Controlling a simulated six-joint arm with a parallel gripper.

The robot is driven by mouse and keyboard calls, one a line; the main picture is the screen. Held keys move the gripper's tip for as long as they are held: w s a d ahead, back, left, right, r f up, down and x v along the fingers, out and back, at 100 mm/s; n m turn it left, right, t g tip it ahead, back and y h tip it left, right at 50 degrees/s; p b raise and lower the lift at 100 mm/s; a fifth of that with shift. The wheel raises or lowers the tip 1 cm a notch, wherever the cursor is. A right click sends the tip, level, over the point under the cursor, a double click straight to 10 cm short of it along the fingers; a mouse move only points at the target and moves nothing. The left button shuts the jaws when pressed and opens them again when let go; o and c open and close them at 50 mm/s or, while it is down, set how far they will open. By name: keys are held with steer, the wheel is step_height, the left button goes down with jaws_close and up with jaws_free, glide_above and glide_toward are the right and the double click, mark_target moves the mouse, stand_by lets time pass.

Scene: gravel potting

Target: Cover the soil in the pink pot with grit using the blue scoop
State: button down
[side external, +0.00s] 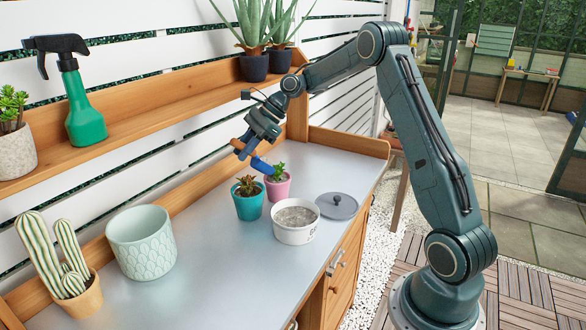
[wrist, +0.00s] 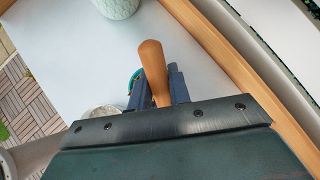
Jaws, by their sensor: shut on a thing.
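My gripper (side external: 248,143) is shut on the wooden handle of the blue scoop (side external: 262,166). In the wrist view the handle (wrist: 153,72) stands up between the fingers (wrist: 155,96). The scoop's blue end slants down to the right, close by the plant in the pink pot (side external: 278,189); I cannot tell whether it touches or holds grit. The pink pot holds a small green succulent; its soil is mostly hidden. The white tub of grey grit (side external: 295,235) stands open in front of it, and shows partly in the wrist view (wrist: 102,111).
A teal pot (side external: 249,208) with a reddish plant stands left of the pink pot. The grey lid (side external: 337,207) lies right of the tub. A pale green planter (side external: 141,246) and a cactus pot (side external: 80,300) stand further left. The metal benchtop's front left is clear.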

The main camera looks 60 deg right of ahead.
steer(key=shift+a, duration=0.1)
steer(key=shift+w+a+f+g+h, duration=0.25)
steer(key=shift+a+f+g+h, duration=0.2)
steer(key=shift+h, duration=0.15)
steer(key=shift+w+a+f+n+g+h, duration=0.1)
steer(key=shift+w+a+f+g+h, duration=0.1)
steer(key=shift+a+f+g+h, duration=0.3)
steer(key=shift+w+a+f+n+g+h, duration=0.1)
steer(key=shift+w+a+f+h, duration=0.2)
steer(key=shift+f+h, duration=0.45)
steer(key=shift+w+a+f+n+g+h, duration=0.1)
steer(key=shift+a+f+g+h, duration=0.15)
steer(key=shift+a+f+h, duration=0.35)
steer(key=shift+d+r, duration=0.15)
steer(key=shift+r, duration=0.05)
steer(key=shift+r, duration=1.95)
steer(key=shift+s, duration=0.1)
steer(key=s+a+f, duration=0.1)
steer(key=s+a, duration=0.3)
steer(key=s, duration=0.3)
steer(key=s+a+f+n, duration=0.1)
steer(key=s+a, duration=0.3)
steer(key=s, duration=0.3)
steer(key=shift+s+a, duration=0.15)
steer(key=shift+a, duration=0.25)
